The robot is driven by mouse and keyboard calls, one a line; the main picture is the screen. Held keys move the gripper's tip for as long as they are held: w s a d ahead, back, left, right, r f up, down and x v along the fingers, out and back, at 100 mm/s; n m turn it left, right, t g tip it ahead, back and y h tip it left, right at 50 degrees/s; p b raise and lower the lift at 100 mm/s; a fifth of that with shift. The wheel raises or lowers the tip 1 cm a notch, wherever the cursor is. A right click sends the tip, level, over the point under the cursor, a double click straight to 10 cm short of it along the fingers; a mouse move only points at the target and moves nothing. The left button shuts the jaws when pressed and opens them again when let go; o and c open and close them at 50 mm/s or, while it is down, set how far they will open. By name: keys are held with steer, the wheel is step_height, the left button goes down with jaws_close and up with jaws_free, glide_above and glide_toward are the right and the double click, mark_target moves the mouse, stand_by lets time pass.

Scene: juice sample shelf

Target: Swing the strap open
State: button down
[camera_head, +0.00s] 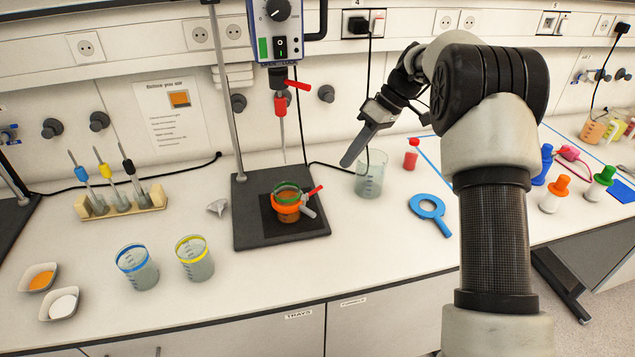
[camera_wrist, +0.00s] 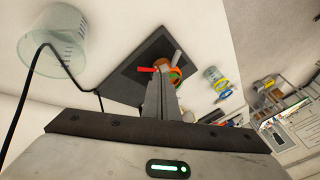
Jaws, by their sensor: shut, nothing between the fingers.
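A small jar with a green rim (camera_head: 287,188) stands on the dark stand base (camera_head: 252,232) below the mixer. An orange band (camera_head: 285,208), which looks like the strap, goes around it. A red-tipped lever (camera_head: 314,191) and a grey lever (camera_head: 307,211) stick out at its right. In the wrist view the orange band (camera_wrist: 161,65) and the red lever (camera_wrist: 147,69) show just past my fingers, which hide part of them. My gripper (camera_head: 347,163) is shut and empty, above and to the right of the jar, apart from it. Whether the band is latched is too small to tell.
A clear beaker (camera_head: 369,180) stands close below my gripper. A mixer with a red lever (camera_head: 298,85) and thin shaft hangs over the jar. A black cable (camera_head: 325,166) crosses the bench behind.

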steer(key=shift+s+a+r+p+x, duration=0.2)
steer(key=shift+s+x, duration=0.25)
steer(key=shift+x, duration=1.65)
steer(key=shift+s+a+r+p+x, duration=0.15)
steer(key=shift+s+x, duration=0.35)
steer(key=shift+x, duration=1.65)
steer(key=shift+s+a+r+p+x, duration=0.15)
steer(key=shift+s+x, duration=0.3)
steer(key=shift+x, duration=1.65)
steer(key=shift+a+f, duration=0.1)
steer(key=shift+s, duration=0.15)
steer(key=shift+s+a+m+b, duration=0.1)
steer(key=shift+s+m+b, duration=0.25)
steer(key=shift+b, duration=0.2)
